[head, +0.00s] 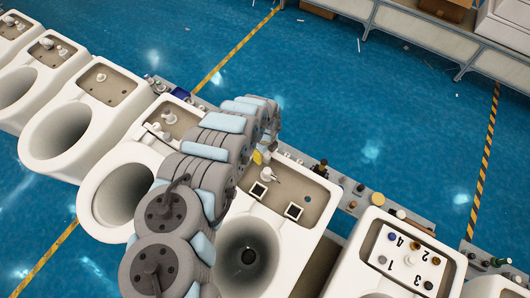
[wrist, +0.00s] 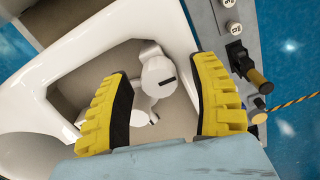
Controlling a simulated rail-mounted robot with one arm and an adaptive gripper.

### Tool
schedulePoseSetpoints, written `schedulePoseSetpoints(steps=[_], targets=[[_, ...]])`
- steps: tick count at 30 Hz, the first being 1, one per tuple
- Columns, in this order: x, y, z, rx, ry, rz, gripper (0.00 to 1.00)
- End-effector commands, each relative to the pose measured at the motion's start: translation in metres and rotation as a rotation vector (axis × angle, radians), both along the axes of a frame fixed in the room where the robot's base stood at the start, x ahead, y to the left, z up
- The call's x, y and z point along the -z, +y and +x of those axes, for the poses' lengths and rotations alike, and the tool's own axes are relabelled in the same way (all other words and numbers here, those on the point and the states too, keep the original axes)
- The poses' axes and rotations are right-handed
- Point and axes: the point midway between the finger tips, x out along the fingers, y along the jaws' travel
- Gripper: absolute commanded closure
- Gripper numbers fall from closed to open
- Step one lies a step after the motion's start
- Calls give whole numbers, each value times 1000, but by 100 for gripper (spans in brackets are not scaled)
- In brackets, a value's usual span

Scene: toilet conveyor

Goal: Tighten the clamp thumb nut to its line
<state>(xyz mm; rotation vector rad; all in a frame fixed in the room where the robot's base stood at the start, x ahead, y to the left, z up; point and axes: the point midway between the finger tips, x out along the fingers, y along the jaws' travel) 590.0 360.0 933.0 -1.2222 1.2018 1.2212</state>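In the wrist view, a white round cap with a short dark line (wrist: 159,76) stands inside the open toilet tank (wrist: 75,77). A smaller white fitting (wrist: 140,117) sits lower in the tank, partly hidden by the left finger. I cannot tell for certain which part is the clamp thumb nut. My gripper (wrist: 163,95) is open; its yellow ribbed fingers are wide apart, with the cap showing between them and no contact visible. In the head view, my arm hides most of the gripper; a bit of yellow finger shows beside the tank with a white fitting (head: 268,173).
Several white toilets stand in a row along the conveyor. A tool ledge with a black-and-yellow item (wrist: 250,75) runs beside the tank. A toilet with a numbered white plate (head: 404,258) is at right.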

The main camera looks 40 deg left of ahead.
Motion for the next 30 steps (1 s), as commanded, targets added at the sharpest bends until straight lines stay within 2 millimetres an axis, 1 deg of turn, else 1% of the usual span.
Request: schedulePoseSetpoints(steps=[7, 11, 20, 25, 30], targets=[[-1, 1, 0, -1, 0, 1, 39], [-5, 1, 0, -1, -1, 0, 39], [-29, 1, -1, 0, 2, 1, 39], [-47, 2, 1, 0, -1, 3, 39], [-62, 1, -1, 0, 3, 2, 39]])
